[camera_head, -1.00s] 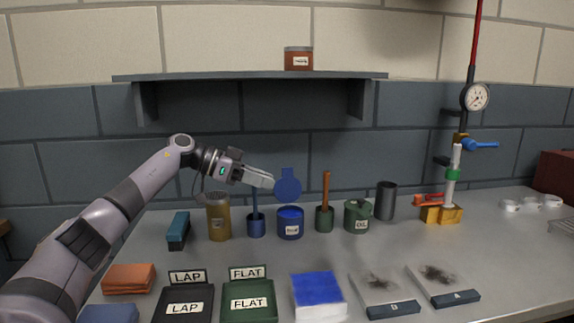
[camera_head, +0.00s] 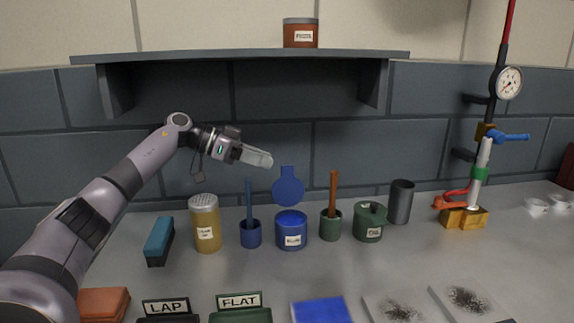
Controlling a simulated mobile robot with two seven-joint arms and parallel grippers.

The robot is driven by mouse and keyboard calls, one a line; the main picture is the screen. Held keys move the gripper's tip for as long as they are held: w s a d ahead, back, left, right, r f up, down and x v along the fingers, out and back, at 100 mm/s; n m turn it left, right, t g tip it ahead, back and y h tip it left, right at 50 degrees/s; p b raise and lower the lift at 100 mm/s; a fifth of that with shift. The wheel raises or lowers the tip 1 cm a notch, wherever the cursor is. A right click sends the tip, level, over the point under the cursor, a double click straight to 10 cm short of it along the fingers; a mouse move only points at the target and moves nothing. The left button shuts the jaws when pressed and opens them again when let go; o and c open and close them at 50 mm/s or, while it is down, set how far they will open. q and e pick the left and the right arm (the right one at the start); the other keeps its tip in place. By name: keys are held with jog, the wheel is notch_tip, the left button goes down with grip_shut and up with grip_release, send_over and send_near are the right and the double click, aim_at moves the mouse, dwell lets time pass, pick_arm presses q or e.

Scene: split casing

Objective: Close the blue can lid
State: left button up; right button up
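The blue can (camera_head: 292,232) stands on the bench near the wall, with a white label on its front. Its round blue lid (camera_head: 288,190) stands upright at the back rim, swung open, with a small tab at its top. My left gripper (camera_head: 265,159) is above and to the left of the lid, apart from it, pointing right. Its fingers look close together, but whether they are shut is unclear from this side. It holds nothing that I can see. My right gripper is not in view.
A blue cup with a blue-handled brush (camera_head: 250,232) and a yellow shaker can (camera_head: 206,228) stand left of the can. A green cup with a brown handle (camera_head: 331,222) and a lidded green can (camera_head: 370,222) stand right. A shelf (camera_head: 250,57) hangs above.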

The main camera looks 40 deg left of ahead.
aim_at(287, 167)
pick_arm(q)
jog(key=x, duration=0.7)
jog(key=shift+s+d+p, duration=0.1)
jog(key=shift+p, duration=0.2)
grip_shut()
dwell(1.1)
